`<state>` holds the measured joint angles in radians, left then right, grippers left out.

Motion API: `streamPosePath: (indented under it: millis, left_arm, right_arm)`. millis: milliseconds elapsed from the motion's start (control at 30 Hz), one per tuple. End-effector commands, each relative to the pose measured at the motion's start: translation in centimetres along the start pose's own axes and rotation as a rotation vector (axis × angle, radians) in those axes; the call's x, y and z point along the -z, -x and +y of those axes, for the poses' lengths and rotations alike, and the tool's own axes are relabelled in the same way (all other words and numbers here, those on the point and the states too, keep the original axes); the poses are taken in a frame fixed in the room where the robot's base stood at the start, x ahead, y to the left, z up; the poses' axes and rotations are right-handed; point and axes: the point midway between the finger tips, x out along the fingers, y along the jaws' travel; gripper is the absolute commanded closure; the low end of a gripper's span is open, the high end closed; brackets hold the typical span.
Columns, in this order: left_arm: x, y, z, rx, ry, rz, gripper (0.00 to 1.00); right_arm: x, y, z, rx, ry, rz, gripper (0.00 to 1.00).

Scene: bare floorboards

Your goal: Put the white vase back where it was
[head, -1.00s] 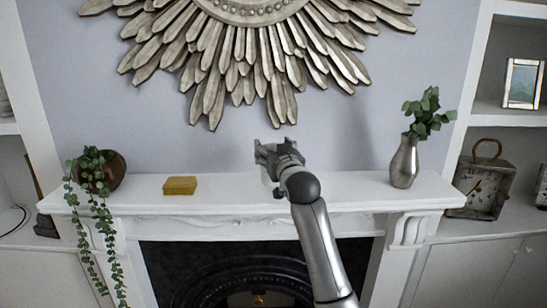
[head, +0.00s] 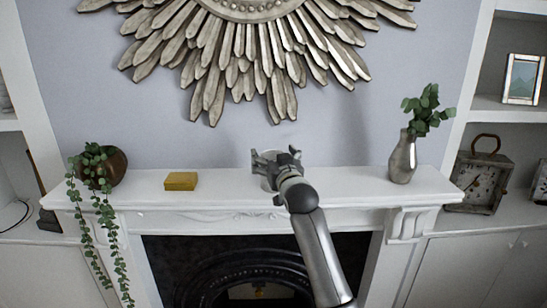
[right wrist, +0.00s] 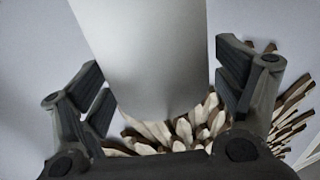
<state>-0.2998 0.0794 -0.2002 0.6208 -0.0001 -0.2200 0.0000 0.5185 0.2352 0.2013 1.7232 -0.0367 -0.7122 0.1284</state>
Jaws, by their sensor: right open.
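The white vase (right wrist: 150,60) shows in the right wrist view as a pale, smooth body between the two fingers of my right gripper (right wrist: 168,88). The fingers are spread, with a gap visible on the right side; contact on the left is hard to judge. In the head view my right gripper (head: 277,158) is over the middle of the white mantel shelf (head: 225,190). A small pale part of the vase (head: 266,184) shows beside the gripper, low at the shelf; the rest is hidden behind gripper and wrist. My left gripper is not in view.
A yellow box (head: 181,181) and a trailing plant in a brown pot (head: 116,166) stand on the shelf's left. A silver vase with leaves (head: 403,158) stands on its right. A sunburst wall piece (head: 240,70) hangs above. Bare shelf lies either side of my gripper.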

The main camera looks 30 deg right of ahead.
Motion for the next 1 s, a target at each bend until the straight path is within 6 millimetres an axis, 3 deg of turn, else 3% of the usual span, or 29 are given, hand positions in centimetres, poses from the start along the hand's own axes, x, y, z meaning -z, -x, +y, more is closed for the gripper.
streamPosePath:
  millis: [233,367,1000]
  left_arm:
    - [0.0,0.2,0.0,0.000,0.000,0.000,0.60]
    - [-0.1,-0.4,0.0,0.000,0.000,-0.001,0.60]
    - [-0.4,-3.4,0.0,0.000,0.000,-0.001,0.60]
  right_arm:
    - [0.5,0.0,0.0,0.000,0.000,0.001,0.13]
    - [0.1,1.1,0.0,0.000,0.000,0.001,0.13]
    - [0.2,10.7,0.0,0.001,0.000,0.002,0.13]
